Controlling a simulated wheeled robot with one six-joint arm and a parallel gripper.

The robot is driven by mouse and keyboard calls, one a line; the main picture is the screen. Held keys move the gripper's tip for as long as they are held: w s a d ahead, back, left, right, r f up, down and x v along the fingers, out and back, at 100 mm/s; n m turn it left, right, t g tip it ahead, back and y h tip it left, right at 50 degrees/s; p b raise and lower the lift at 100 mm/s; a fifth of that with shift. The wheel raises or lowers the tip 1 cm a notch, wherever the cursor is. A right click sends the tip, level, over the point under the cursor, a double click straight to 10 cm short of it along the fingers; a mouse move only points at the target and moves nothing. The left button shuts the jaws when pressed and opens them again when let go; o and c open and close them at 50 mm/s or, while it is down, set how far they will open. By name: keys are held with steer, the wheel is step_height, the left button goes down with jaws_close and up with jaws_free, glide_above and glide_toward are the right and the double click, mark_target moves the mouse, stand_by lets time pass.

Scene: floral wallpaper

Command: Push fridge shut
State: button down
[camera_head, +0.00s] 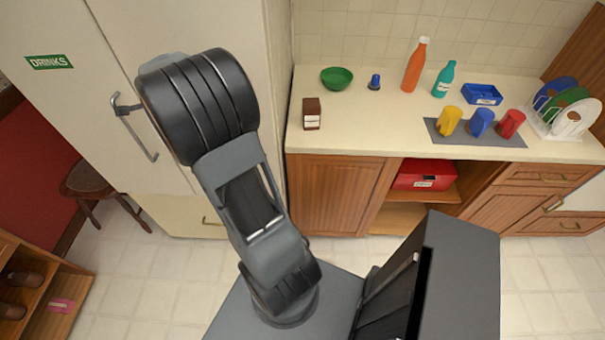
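The cream fridge (85,110) stands at the left, with a green DRINKS label (49,62) on its front. A long grey handle (136,128) is on the front, just left of my arm. A seam runs down the front from the top edge and passes behind my arm. I cannot tell whether the door stands slightly open or is flush. My arm rises from my base and covers part of the fridge front. My gripper does not show; no fingers can be seen.
A counter (350,140) to the right holds a green bowl (337,77), bottles, cups and a plate rack (572,112). An open shelf below it holds a red box (425,174). A stool (88,182) and a shoe rack (35,285) stand at left. Tiled floor (150,270) lies clear between.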

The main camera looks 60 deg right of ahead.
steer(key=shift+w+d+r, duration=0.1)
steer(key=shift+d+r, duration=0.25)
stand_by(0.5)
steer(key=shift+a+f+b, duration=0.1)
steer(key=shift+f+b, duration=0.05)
steer(key=shift+b, duration=0.2)
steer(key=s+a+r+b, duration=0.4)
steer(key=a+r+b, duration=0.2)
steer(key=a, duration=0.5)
steer(key=b, duration=0.2)
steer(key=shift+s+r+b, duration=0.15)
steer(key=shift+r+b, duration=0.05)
steer(key=shift+b, duration=0.1)
